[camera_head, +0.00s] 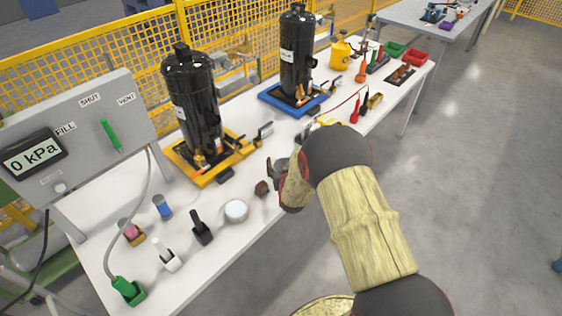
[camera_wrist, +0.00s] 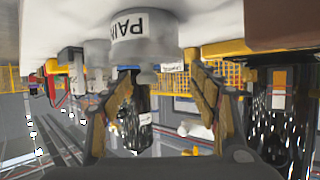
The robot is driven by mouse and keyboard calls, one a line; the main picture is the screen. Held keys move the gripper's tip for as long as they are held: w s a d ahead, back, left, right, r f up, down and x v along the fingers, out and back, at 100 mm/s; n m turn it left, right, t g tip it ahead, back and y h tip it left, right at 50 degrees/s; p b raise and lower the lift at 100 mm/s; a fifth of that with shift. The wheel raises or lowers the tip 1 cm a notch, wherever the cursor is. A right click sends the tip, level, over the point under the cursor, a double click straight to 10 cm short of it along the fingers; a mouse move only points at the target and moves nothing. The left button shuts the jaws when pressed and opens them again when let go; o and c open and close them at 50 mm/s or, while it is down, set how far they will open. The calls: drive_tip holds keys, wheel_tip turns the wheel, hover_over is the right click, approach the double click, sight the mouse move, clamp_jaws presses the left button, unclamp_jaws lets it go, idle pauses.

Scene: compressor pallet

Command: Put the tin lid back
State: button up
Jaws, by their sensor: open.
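In the head view a small round pale tin (camera_head: 236,210) stands near the table's front edge. In the wrist view, which is upside down, a grey tin (camera_wrist: 143,40) with a white label reading "PAIN" stands ahead of the fingers. A small rounded grey knob (camera_wrist: 147,77) shows at its top end; I cannot tell whether it belongs to a lid seated on the tin. My gripper (camera_head: 278,170) is over the front edge, right of the tin. In the wrist view my gripper (camera_wrist: 150,85) is open, with nothing visibly held between its fingers.
A brown block (camera_head: 262,188) lies between tin and gripper. Behind stand black compressors on a yellow tray (camera_head: 212,176) and blue tray (camera_head: 268,97). A black holder (camera_head: 201,230), a blue can (camera_head: 162,207) and a gauge panel (camera_head: 75,130) are to the left.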

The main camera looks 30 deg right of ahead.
drive_tip(key=p+v, duration=0.3)
drive_tip(key=v, duration=0.7)
drive_tip(key=s+a+r+n+g+y, duration=0.1)
drive_tip(key=s+a+r, duration=0.1)
drive_tip(key=a+r, duration=0.35)
drive_tip(key=s+a+r+n+g+y, duration=0.1)
drive_tip(key=s+a+r+y, duration=0.1)
drive_tip(key=r, duration=0.6)
drive_tip(key=s+a+r+g+y, duration=0.1)
drive_tip(key=s+a+r, duration=0.15)
drive_tip(key=r, duration=0.45)
drive_tip(key=s+a+r+g, duration=0.1)
drive_tip(key=s+r, duration=0.1)
drive_tip(key=s, duration=0.5)
drive_tip(key=s+a+r+n+g, duration=0.1)
drive_tip(key=s+a+r, duration=0.1)
drive_tip(key=s, duration=0.5)
drive_tip(key=s+a+r+n+g, duration=0.1)
drive_tip(key=s+r, duration=0.3)
drive_tip(key=s, duration=0.4)
drive_tip(key=shift+a+g+y, duration=0.3)
drive_tip(key=shift+a+g, duration=0.1)
drive_tip(key=shift+g, duration=0.1)
